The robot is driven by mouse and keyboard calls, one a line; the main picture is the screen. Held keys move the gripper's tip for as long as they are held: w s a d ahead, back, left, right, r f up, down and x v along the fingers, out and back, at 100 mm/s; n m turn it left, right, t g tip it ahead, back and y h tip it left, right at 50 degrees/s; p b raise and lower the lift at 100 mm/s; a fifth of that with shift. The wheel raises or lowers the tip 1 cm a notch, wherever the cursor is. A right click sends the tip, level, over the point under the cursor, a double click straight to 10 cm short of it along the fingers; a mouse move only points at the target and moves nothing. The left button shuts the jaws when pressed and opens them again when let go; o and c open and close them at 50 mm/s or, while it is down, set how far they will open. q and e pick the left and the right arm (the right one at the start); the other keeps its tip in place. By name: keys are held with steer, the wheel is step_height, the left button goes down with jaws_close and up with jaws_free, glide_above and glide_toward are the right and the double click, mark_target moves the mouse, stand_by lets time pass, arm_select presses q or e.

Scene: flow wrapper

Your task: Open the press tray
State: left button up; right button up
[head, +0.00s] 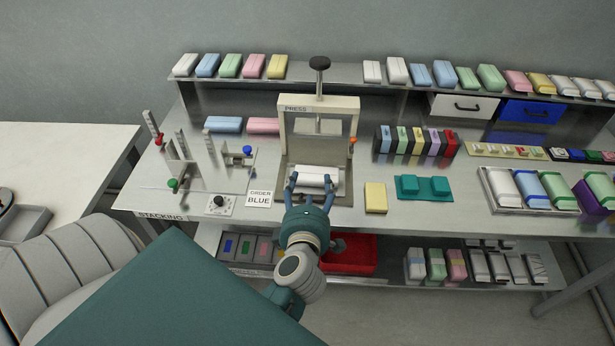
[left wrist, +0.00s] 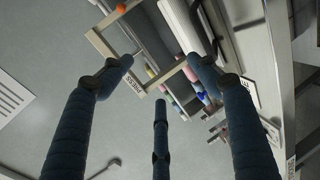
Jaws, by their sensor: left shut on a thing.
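The press (head: 348,103) is a cream upright frame with a black knob on top, at the middle of the bench. Its grey metal press tray (head: 341,199) lies at its foot and carries a white pack (head: 318,171). My left gripper (head: 312,184) is at the tray's front, shut on it, with blue fingers beside the pack. The fingers hide the exact contact. In the left wrist view, the fingers (left wrist: 162,62) stand apart before the tilted press frame (left wrist: 113,65), and the white pack (left wrist: 182,22) shows near one fingertip. My right gripper is not in view.
A yellow block (head: 376,198) and teal holders (head: 424,187) lie right of the press. A dial box (head: 219,204) and an order card reading BLUE (head: 259,198) stand left. A red bin (head: 350,262) is on the lower shelf. Coloured packs line the upper shelf.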

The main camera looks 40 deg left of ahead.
arm_select(q)
steer(key=shift+s+d, duration=0.3)
steer(key=shift+s, duration=0.2)
steer(key=c, duration=0.3)
steer(key=shift+f+p+v, duration=0.15)
steer(key=shift+f+v, duration=0.1)
steer(key=shift+v, duration=1.6)
steer(key=shift+f+p+v, duration=0.2)
steer(key=shift+v, duration=1.6)
steer(key=shift+f+p+v, duration=0.15)
steer(key=shift+f+v, duration=0.1)
steer(key=shift+v, duration=1.6)
steer(key=shift+c, duration=0.2)
steer(key=shift+s, duration=0.15)
steer(key=shift+p, duration=0.4)
